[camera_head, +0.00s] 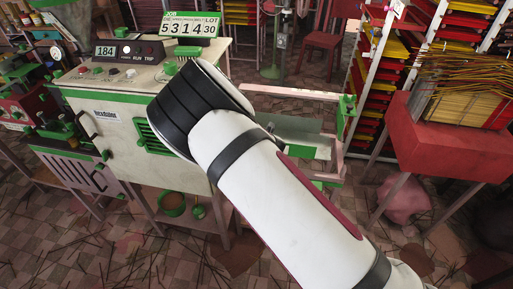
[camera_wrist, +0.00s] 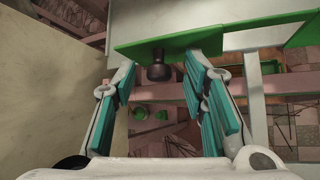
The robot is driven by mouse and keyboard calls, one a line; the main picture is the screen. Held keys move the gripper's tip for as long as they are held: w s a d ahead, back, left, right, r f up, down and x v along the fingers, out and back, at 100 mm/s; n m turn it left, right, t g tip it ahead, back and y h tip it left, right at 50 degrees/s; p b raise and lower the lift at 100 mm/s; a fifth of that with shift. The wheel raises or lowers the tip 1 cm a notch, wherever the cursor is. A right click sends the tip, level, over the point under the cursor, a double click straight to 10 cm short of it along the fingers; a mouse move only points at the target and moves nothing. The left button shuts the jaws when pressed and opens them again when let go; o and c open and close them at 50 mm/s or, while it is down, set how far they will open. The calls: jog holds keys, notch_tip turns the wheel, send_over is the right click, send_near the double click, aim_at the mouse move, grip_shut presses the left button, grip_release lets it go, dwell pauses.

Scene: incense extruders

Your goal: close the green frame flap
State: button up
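In the wrist view a green strip (camera_wrist: 190,47) runs across the top along a pale panel, with a dark round knob (camera_wrist: 158,70) hanging from it. I take this to be part of the green frame flap. My gripper (camera_wrist: 160,68) is open, with one teal-padded finger on each side of the knob and gaps to both. Nothing is held. In the head view my arm hides the gripper and the knob. A pale frame with green corners (camera_head: 346,104) juts out to the right of the machine behind my arm.
The cream extruder machine (camera_head: 110,120) with displays stands at left. A red box (camera_head: 450,140) stands on a stand at right, beside racks of red and yellow incense (camera_head: 375,70). Sticks litter the tiled floor (camera_head: 120,260). In the wrist view a beige wall (camera_wrist: 45,80) is close at left.

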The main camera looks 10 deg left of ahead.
jog(key=v, duration=1.2)
dwell(0.4)
jog(key=s+d+r+m+g+h+p, duration=0.1)
jog(key=s+d+r+m, duration=0.3)
jog(key=d+r+m, duration=0.5)
jog(key=s+d+r+m+g+h+p, duration=0.15)
jog(key=s+d+r+m, duration=0.25)
jog(key=d+r+m, duration=0.45)
jog(key=s+d+r+m, duration=0.3)
jog(key=s+r+m, duration=0.1)
jog(key=s, duration=0.5)
jog(key=s+d+r+m+g+p, duration=0.1)
jog(key=s+d+r+m, duration=0.2)
jog(key=s, duration=0.6)
jog(key=s+d+r+m+g, duration=0.1)
jog(key=s+d+r+m, duration=0.2)
jog(key=s+r+m, duration=0.3)
jog(key=s+m, duration=0.2)
jog(key=m, duration=0.1)
jog(key=shift+s+r+h+p, duration=0.35)
jog(key=shift+s, duration=0.05)
jog(key=shift+d, duration=0.1)
